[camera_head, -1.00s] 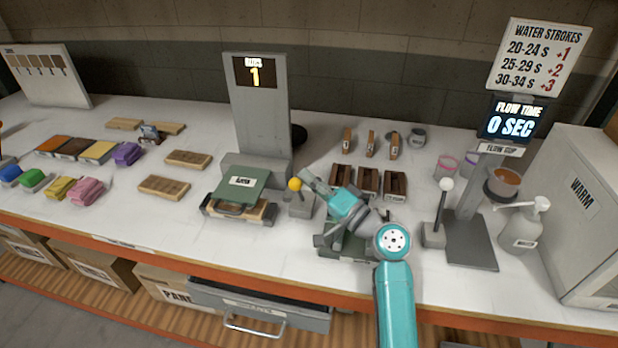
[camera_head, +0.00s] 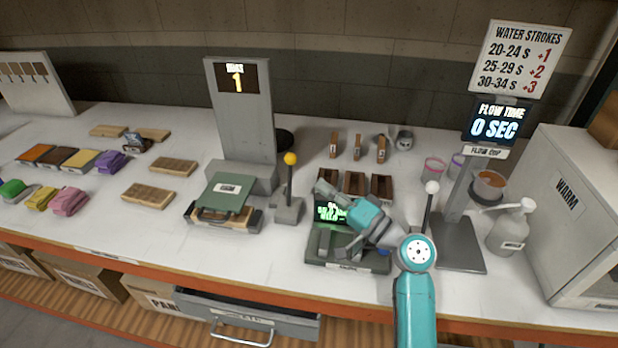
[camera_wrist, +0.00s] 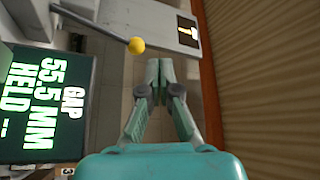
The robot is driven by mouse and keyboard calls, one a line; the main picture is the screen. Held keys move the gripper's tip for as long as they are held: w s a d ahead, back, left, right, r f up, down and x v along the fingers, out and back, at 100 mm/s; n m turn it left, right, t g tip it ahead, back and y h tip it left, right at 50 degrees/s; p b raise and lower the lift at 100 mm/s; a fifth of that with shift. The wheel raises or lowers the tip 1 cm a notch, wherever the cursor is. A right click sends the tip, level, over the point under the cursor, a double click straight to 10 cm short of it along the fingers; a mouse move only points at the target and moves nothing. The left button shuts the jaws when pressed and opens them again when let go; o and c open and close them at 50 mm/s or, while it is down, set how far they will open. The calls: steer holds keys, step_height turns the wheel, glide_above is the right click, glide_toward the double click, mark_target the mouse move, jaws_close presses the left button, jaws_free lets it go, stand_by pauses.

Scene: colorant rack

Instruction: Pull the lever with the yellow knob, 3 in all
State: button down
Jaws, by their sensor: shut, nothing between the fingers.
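The lever has a yellow knob (camera_head: 290,158) on a dark rod and stands upright from a small grey base (camera_head: 287,210). My gripper (camera_head: 322,188) is shut and empty, to the right of the lever and apart from it. In the wrist view the closed fingertips (camera_wrist: 160,66) point toward the counter column, with the yellow knob (camera_wrist: 136,45) just up and left of them. The counter display (camera_head: 236,78) on the grey column (camera_head: 240,125) reads 1.
A device below my gripper has a green-lettered screen (camera_head: 330,210); in the wrist view the gap screen (camera_wrist: 40,105) reads 55.5 MM HELD. A white-knobbed lever (camera_head: 431,188) stands to the right. The green-topped press (camera_head: 226,193) is left of the yellow-knobbed lever.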

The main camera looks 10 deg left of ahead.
steer(key=shift+v, duration=1.2)
steer(key=shift+w+f, duration=0.15)
stand_by(1.2)
steer(key=m+g+h, duration=0.2)
steer(key=m+h, duration=0.1)
steer(key=m, duration=0.4)
glide_toward(290, 178)
steer(key=w+d+r, duration=0.1)
steer(key=w+d, duration=0.2)
steer(key=w, duration=0.1)
steer(key=shift+w+m+h, duration=0.5)
steer(key=shift+w+m, duration=0.25)
steer(key=shift+m, duration=0.05)
steer(key=shift+a, duration=0.1)
steer(key=w+a, duration=0.1)
steer(key=a, duration=0.8)
steer(key=shift+w+f, duration=0.2)
